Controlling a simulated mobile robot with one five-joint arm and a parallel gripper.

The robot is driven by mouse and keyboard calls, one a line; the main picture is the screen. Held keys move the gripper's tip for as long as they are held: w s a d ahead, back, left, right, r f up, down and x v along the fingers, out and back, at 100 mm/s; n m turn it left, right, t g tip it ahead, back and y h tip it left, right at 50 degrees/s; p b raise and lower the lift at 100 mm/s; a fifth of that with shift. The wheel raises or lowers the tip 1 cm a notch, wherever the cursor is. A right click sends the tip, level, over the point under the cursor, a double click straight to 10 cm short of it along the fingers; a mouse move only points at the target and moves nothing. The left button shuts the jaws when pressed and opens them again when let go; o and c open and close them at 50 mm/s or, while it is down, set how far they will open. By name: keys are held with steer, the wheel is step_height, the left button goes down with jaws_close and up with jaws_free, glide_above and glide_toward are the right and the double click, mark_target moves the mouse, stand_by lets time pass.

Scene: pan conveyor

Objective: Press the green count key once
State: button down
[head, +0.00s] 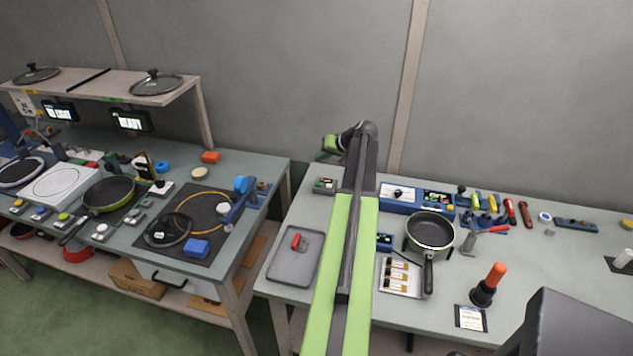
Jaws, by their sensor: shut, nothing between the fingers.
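My arm reaches up the middle of the picture, and my gripper (328,152) is at its far end, small and partly hidden by the wrist. It is shut and empty, in front of the back wall as seen here. I cannot tell for sure which thing is the green count key. A green-topped button (63,216) is at the left bench's front edge. A blue unit (400,205) stands right of my arm.
The right table (560,265) holds a grey tray (283,268), a pan (431,231), an orange-handled tool (495,276) and several small tools at the back. A gap separates it from the left bench (270,168), which has burners and a shelf (110,91).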

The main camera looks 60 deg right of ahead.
mark_target(321, 184)
steer(key=shift+f, duration=0.1)
step_height(321, 184, down, 9)
steer(key=b, duration=0.8)
steer(key=shift+r+b, duration=0.2)
steer(key=shift+b, duration=0.2)
steer(key=shift+f, duration=0.15)
stand_by(1.3)
steer(key=shift+f+b, duration=0.25)
steer(key=shift+b, duration=0.15)
steer(key=shift+f+b, duration=0.45)
steer(key=shift+b, duration=0.05)
stand_by(0.4)
steer(key=shift+r, duration=0.15)
steer(key=shift+r+p, duration=0.7)
steer(key=shift+p, duration=0.2)
